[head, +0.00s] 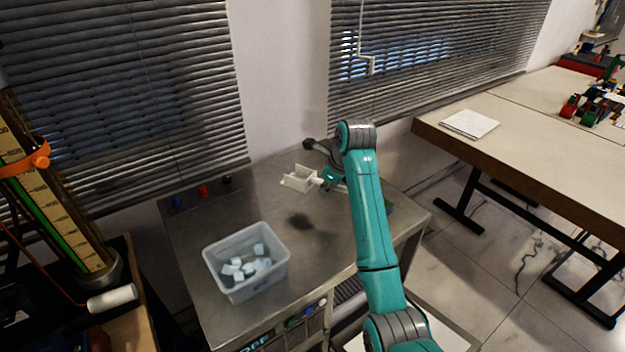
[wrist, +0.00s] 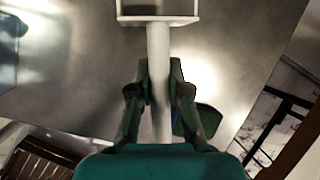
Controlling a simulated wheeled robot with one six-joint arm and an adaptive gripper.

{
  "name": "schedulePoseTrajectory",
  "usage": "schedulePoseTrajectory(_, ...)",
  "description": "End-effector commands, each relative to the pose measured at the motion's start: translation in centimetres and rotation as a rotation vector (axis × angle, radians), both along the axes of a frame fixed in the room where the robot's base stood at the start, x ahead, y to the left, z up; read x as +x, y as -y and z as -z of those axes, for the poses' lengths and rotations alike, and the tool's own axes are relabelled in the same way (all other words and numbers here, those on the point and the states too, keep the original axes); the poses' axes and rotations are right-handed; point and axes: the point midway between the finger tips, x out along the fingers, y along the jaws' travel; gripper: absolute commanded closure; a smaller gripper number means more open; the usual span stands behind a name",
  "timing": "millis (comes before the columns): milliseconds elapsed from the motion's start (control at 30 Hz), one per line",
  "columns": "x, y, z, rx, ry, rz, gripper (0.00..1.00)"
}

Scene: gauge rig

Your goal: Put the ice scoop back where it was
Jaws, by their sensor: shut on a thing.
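The ice scoop (head: 298,179) is white, with a square open pan and a straight round handle. In the head view it is in the air above the back part of the metal table (head: 275,218), with a dark shadow below it. My gripper (head: 324,181) is shut on the scoop's handle. In the wrist view the handle (wrist: 158,60) runs between the fingers of my gripper (wrist: 159,85), and the pan's edge shows at the top. A clear plastic bin (head: 226,254) with several pale ice cubes stands at the table's front left.
Small blue, red and black knobs (head: 203,190) line the table's back left edge. A tall gauge column (head: 60,200) stands at the left. A wooden table (head: 520,125) with a white pad (head: 469,123) is at the right. The table's middle is clear.

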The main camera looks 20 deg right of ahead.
Motion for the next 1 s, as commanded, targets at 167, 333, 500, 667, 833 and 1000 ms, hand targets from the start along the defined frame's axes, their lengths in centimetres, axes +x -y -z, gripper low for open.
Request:
schedulePoseTrajectory(167, -1.2, 0.9, 0.7, 0.000, 0.000, 0.000, 1.00)
schedulePoseTrajectory(333, -1.3, 0.9, 2.0, 0.000, -0.001, 0.000, 1.00)
schedulePoseTrajectory(500, -1.2, 0.9, 3.8, 0.000, -0.003, -0.001, 1.00)
schedulePoseTrajectory(667, -1.2, 0.9, 5.3, 0.000, -0.001, -0.001, 1.00)
schedulePoseTrajectory(833, -1.2, 0.9, 6.5, 0.000, 0.000, -0.001, 1.00)
schedulePoseTrajectory(1000, -1.2, 0.9, 7.1, -0.001, -0.001, -0.001, 1.00)
